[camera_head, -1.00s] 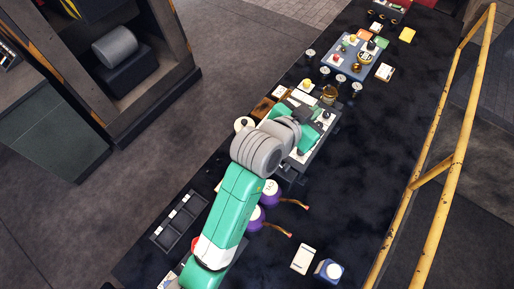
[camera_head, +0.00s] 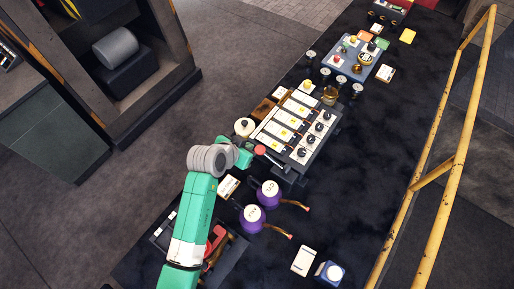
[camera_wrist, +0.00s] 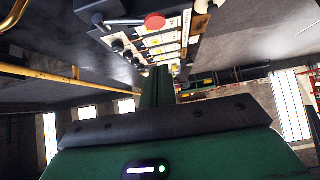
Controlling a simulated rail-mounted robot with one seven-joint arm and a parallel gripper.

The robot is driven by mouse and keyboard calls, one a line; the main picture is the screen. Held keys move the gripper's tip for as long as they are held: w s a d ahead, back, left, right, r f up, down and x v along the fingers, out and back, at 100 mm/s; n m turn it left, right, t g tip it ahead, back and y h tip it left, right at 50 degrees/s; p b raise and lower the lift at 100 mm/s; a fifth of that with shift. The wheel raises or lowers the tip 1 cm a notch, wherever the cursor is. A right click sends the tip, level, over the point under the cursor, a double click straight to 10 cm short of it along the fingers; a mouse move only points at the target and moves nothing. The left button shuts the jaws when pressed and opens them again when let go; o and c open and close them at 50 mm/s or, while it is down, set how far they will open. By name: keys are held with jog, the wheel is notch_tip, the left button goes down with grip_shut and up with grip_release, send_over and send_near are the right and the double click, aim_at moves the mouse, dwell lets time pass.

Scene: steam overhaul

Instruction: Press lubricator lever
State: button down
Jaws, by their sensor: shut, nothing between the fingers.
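A dark panel (camera_head: 302,152) with several white plates, yellow marks and black knobs sits mid-bench. A lever with a round red knob (camera_head: 260,149) sticks out from its near end. In the wrist view the red knob (camera_wrist: 155,21) and its lever are near the top, in front of the panel's plates. My gripper is shut and empty; its green fingers (camera_wrist: 158,76) show below the red knob and appear apart from it. In the head view my gripper, beside the red knob on its left, is mostly hidden by my wrist.
Two purple cans (camera_head: 252,214) with copper-coloured spouts stand nearer on the bench. A blue block (camera_head: 329,272) and a white card (camera_head: 304,260) lie at the near right. A blue-grey tray (camera_head: 352,58) holds small parts farther back. A yellow railing (camera_head: 436,160) runs along the right. Dark bench right of the panel is clear.

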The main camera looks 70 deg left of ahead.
send_over(262, 147)
jog(key=s+d, duration=0.2)
jog(key=s, duration=0.1)
jog(key=f, duration=0.5)
jog(key=shift+w+f, duration=0.1)
jog(key=shift+w, duration=0.15)
notch_tip(262, 147, down, 4)
jog(key=shift+a+p, duration=0.1)
jog(key=shift+p, duration=0.2)
jog(key=shift+f, duration=0.15)
